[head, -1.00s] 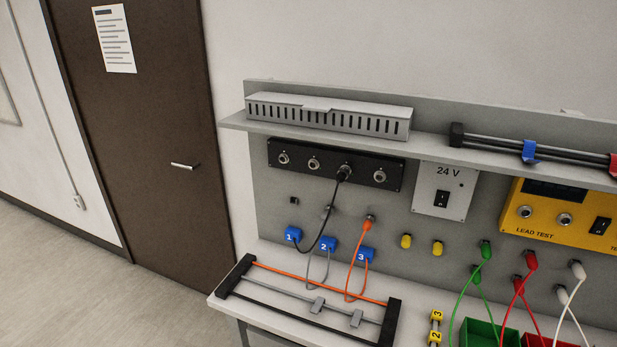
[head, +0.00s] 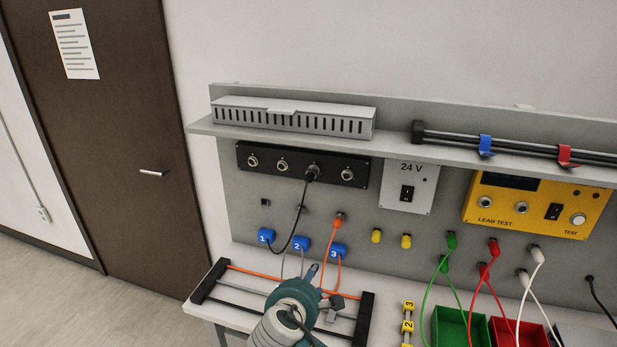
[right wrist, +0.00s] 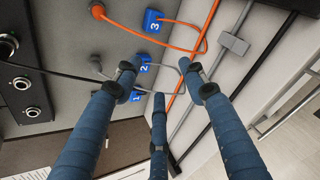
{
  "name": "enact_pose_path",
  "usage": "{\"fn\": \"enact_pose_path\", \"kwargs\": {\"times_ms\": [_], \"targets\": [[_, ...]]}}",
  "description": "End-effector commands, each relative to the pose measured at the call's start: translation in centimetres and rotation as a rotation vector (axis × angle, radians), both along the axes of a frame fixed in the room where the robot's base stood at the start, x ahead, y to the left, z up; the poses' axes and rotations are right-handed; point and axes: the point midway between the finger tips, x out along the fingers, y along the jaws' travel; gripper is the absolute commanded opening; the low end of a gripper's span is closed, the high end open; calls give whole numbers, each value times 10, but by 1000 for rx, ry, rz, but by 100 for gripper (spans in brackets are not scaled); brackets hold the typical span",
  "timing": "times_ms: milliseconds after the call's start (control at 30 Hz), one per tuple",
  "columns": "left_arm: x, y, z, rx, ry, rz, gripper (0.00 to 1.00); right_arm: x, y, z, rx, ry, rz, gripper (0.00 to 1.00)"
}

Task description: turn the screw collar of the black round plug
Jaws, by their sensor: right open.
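The black round plug (head: 313,172) sits in the third socket of the black socket panel (head: 361,162), and its black cable hangs down toward the blue numbered tags. My right gripper (head: 318,292) is in front of the cable rack, below and apart from the plug. In the right wrist view its fingers (right wrist: 157,85) are spread and empty, with blue tags and an orange cable beyond them. The panel also shows there at the left edge (right wrist: 28,96); the plug's collar cannot be made out clearly. My left gripper is not in view.
The cable rack (head: 365,318) lies on the bench under my right gripper. An orange plug (head: 339,220) and blue tags (head: 266,235) are on the back board. A shelf (head: 395,149) juts out above the panel. Red and green bins (head: 448,326) stand at the right.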

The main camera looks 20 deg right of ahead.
Motion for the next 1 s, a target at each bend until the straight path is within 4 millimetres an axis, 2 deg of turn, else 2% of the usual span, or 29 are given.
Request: {"fn": "enact_pose_path", "kwargs": {"times_ms": [33, 100, 200, 300, 400, 467, 1000], "targets": [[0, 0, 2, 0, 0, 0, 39, 22, 2, 39, -140, -32, 41, 42], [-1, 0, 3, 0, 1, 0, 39, 45, 4, 89, -348, -60, 80, 42], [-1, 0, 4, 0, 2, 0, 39, 63, 6, 144, -584, -81, 97, 42], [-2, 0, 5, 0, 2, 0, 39, 71, 9, 179, -725, -90, 94, 42], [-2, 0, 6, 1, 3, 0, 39, 76, 8, 193, -787, -90, 89, 42], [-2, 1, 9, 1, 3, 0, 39, 80, 5, 196, -796, -90, 89, 42], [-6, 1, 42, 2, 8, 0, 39, 153, -44, 195, -790, -88, 91, 42]]}}
